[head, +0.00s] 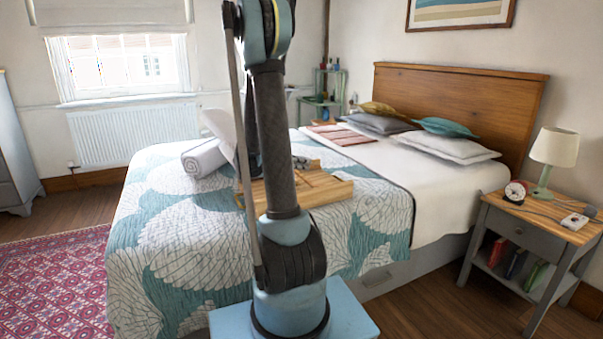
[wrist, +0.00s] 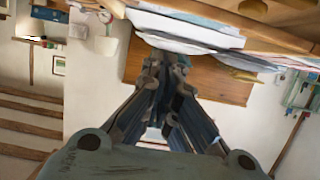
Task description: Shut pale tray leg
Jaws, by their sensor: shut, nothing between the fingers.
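The pale wooden tray (head: 330,190) lies on the bed in the head view, its left part hidden behind my arm. A short pale piece shows at its left end, but I cannot tell whether it is a leg. In the wrist view, which is upside down, pale wood, likely the tray (wrist: 285,12), fills the top right. My gripper (wrist: 168,68) is shut and empty there, its fingers pointing toward the headboard and pillows. It appears apart from the wood. In the head view my arm hides most of the gripper area, so its exact distance to the tray is unclear.
The bed quilt (head: 180,235) surrounds the tray. A rolled towel (head: 205,160) lies left of my arm. Pillows (head: 445,148) rest by the headboard (head: 460,100). A nightstand (head: 535,222) with a lamp (head: 552,150) stands at the right. The floor left of the bed is open, with a rug (head: 55,285).

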